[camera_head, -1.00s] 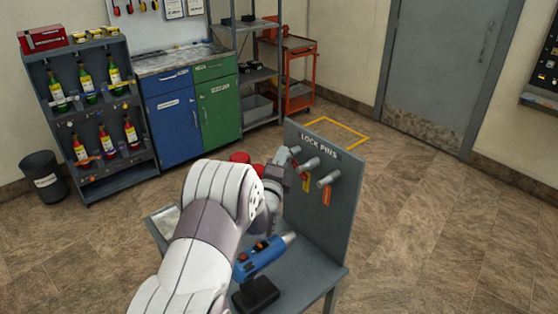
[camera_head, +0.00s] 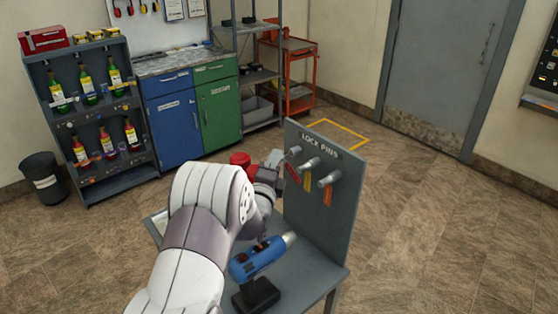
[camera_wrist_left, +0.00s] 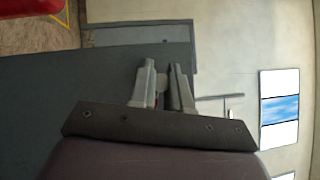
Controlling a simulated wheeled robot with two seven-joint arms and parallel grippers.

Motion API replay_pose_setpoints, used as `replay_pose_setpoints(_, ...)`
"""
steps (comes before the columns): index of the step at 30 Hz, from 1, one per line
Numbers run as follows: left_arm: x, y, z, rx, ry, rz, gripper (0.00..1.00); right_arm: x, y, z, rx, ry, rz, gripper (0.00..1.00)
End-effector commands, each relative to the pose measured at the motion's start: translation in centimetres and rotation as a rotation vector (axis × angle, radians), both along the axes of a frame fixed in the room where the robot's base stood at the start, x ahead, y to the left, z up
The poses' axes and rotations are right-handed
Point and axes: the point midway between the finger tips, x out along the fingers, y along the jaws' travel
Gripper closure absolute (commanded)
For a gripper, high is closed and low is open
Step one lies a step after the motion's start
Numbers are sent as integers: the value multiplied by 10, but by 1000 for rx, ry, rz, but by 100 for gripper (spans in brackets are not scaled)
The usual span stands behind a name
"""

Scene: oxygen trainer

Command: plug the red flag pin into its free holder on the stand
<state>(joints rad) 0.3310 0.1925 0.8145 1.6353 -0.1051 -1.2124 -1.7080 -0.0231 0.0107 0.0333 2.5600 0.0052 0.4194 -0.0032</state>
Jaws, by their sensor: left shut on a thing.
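The stand is a grey upright board (camera_head: 322,222) lettered LOCK PINS, with a row of grey cylindrical holders and flags. My left gripper (camera_head: 279,163) is beside the leftmost holder (camera_head: 294,152), at the board's left side. A red flag (camera_head: 293,172) hangs just right of the fingertips, below that holder. In the left wrist view the fingers (camera_wrist_left: 163,85) are close together on a small grey piece, with a trace of red below it. I take this to be the red flag pin; whether its tip is inside the holder is hidden. My right gripper is not in view.
A yellow flag (camera_head: 307,182) and an orange flag (camera_head: 327,194) hang from the neighbouring pins, close to the right. A blue tool (camera_head: 256,261) on a black base stands on the stand's shelf below my arm.

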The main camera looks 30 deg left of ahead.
Motion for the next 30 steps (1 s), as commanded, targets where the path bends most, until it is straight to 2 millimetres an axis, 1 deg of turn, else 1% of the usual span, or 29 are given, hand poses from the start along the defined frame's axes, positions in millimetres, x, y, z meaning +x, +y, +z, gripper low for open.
replay_pose_setpoints(13,-1,0,0,0,0,-1,100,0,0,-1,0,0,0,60)
replay_pose_setpoints(19,-1,0,-1,-6,1,-1,100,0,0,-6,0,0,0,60)
replay_pose_setpoints(30,-1,0,0,-8,3,-1,100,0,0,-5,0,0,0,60)
